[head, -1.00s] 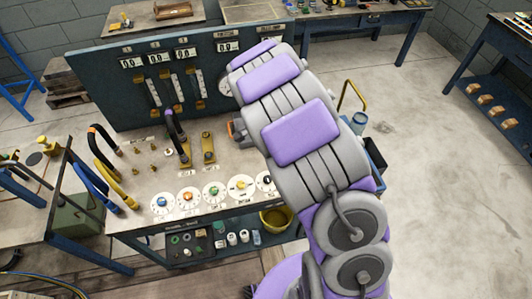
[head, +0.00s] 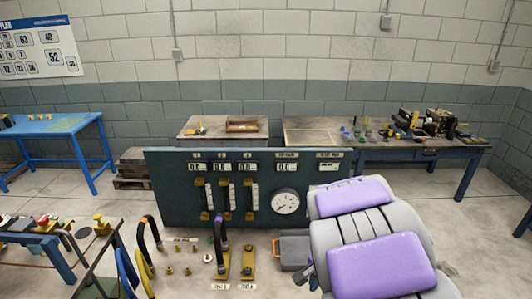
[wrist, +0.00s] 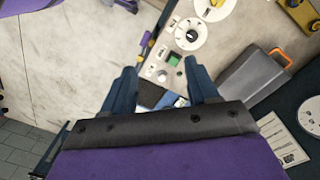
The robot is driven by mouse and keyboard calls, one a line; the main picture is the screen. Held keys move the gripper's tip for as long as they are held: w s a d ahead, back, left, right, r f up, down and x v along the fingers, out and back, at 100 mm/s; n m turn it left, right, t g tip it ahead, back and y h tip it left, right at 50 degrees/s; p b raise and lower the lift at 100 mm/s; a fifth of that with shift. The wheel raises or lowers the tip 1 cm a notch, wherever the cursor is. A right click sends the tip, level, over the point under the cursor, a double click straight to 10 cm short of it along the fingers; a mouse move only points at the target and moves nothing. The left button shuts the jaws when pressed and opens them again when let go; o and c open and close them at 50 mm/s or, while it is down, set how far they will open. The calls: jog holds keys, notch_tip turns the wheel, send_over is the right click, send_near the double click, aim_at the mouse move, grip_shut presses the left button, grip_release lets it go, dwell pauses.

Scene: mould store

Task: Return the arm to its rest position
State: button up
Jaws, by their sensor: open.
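My gripper (wrist: 160,78) shows in the wrist view with its two dark blue fingers apart. Nothing is held between them. Beyond the fingers lies a bench top with a small panel bearing a green square (wrist: 175,59) and white dials (wrist: 190,33). In the head view my purple and grey arm fills the lower right, in front of the bench, and hides its right part. I cannot make out the fingers clearly there.
A dark gauge panel (head: 170,205) stands along the bench's back. A grey case (head: 293,250) with an orange handle lies beside my arm, also in the wrist view (wrist: 250,82). Hoses (head: 148,232) stand at left. A blue table (head: 55,127) is at far left.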

jog(key=s+r+n+b, duration=0.1)
jog(key=s+n, duration=0.2)
jog(key=s, duration=0.5)
jog(key=s+r+n+g+b, duration=0.1)
jog(key=s+r+n+b, duration=0.1)
jog(key=s, duration=0.7)
jog(key=s+r+n+b, duration=0.1)
jog(key=s+n, duration=0.4)
jog(key=s, duration=0.3)
jog(key=shift+s+a+r, duration=0.4)
jog(key=shift+a, duration=0.05)
